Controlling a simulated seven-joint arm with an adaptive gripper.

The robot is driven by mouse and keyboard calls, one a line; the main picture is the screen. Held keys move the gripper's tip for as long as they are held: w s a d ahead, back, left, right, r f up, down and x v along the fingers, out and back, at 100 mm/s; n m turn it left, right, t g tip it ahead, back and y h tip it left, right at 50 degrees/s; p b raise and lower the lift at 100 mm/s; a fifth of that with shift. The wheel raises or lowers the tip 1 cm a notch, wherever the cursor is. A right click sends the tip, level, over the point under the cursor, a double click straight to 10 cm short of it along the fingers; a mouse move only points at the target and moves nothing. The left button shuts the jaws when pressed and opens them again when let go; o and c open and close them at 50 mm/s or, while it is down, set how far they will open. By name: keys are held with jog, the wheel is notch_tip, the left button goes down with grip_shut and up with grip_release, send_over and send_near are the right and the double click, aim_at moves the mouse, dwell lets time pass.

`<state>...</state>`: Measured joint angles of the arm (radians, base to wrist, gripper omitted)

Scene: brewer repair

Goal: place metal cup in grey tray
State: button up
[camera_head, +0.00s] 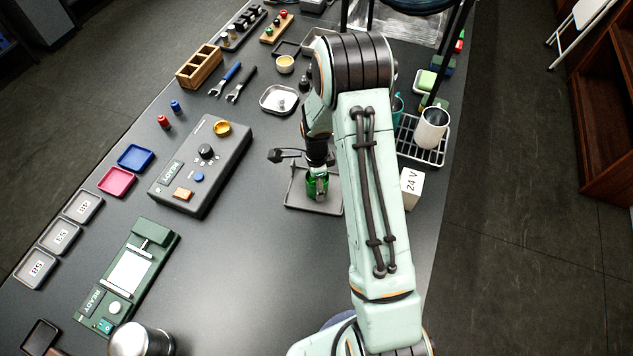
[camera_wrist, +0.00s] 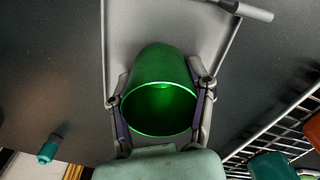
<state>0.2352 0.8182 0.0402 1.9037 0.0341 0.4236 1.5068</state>
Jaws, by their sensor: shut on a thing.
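My gripper (camera_head: 318,168) points down over the grey tray (camera_head: 296,198), right of the middle of the table. It is shut on a green cup (camera_head: 317,188) with a metallic sheen. In the wrist view the fingers of my gripper (camera_wrist: 160,102) press on both sides of the green cup (camera_wrist: 160,65), and its open mouth faces the camera. The grey tray (camera_wrist: 128,20) shows behind the cup. The cup is over or within the tray; I cannot tell whether its base touches the tray floor. My arm hides the tray's right side.
A wire rack (camera_head: 419,150) with a white cup (camera_head: 431,128) stands to the right, with a white 24 V block (camera_head: 411,188) nearer. A grey control box (camera_head: 200,165) is to the left. A silver cylinder (camera_head: 140,340) stands at the front left. The front middle is clear.

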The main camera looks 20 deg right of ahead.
jog(key=o, duration=1.2)
jog(key=shift+f, duration=0.1)
jog(key=shift+c, duration=0.2)
jog(key=shift+r, duration=0.5)
jog(key=s+a+r+n, duration=0.2)
jog(key=s+r+n, duration=0.1)
jog(key=r, duration=0.6)
jog(key=s+a+r+n, duration=0.2)
jog(key=r+n, duration=0.1)
jog(key=r, duration=0.6)
jog(key=s+a+r+n, duration=0.2)
jog(key=s+n, duration=0.5)
jog(key=s, duration=0.2)
jog(key=s+a+r+n, duration=0.2)
jog(key=s+a+n, duration=0.1)
jog(key=s+n, duration=0.5)
jog(key=shift+s+a+r+y, duration=0.15)
jog(key=shift+s+r+y, duration=0.25)
jog(key=shift+s, duration=0.35)
